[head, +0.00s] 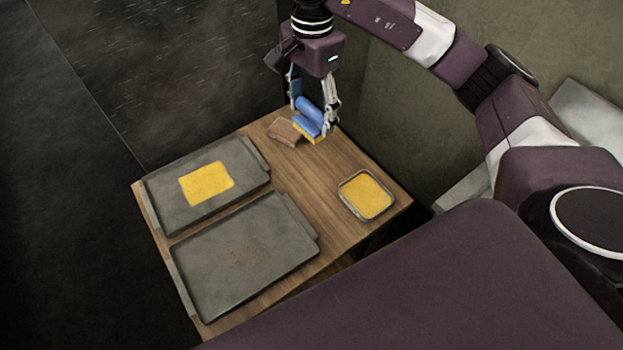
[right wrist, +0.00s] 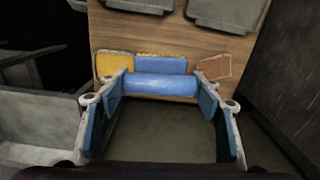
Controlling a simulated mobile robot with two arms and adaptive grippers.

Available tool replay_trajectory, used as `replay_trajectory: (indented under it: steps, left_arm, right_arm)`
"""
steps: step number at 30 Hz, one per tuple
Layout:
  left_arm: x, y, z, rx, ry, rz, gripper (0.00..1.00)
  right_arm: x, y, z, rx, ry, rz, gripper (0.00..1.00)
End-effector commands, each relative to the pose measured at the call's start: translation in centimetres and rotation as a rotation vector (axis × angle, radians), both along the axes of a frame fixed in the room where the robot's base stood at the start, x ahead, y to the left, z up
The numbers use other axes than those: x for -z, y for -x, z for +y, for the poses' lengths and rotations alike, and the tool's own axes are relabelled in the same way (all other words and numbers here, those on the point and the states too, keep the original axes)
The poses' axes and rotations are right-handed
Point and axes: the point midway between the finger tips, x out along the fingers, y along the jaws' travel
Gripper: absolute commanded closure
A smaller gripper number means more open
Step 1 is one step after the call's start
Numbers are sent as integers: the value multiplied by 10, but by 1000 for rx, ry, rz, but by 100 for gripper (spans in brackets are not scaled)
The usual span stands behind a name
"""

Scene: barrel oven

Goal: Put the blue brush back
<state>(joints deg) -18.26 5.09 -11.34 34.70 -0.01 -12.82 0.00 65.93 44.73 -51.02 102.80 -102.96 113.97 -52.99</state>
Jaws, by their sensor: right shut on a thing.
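The blue brush (head: 308,110) has a rounded blue handle and a yellow underside. It is at the far corner of the wooden table. My right gripper (head: 315,119) points down with one finger on each side of it and is shut on it. In the right wrist view the brush (right wrist: 160,65) lies across between the fingertips of my right gripper (right wrist: 161,84). I cannot tell whether its underside touches the table. My left gripper is not in view.
A brown block (head: 284,132) lies close beside the brush. A dish of yellow stuff (head: 366,195) stands at the table's right. Two grey trays lie on the left, one with a yellow sheet (head: 207,183) and one empty (head: 243,256). The table's middle (head: 306,183) is clear.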

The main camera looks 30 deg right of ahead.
Motion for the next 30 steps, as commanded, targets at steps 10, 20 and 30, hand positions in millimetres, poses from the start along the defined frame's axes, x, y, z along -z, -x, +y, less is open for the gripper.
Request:
replay_trajectory:
  steps: [10,20,30]
  left_arm:
    - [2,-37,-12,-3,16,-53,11]
    - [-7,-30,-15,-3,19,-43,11]
    - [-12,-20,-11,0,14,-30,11]
  right_arm:
    - [24,-3,0,77,-1,8,63]
    - [104,-3,-1,76,1,9,63]
    - [147,-5,-1,76,0,1,63]
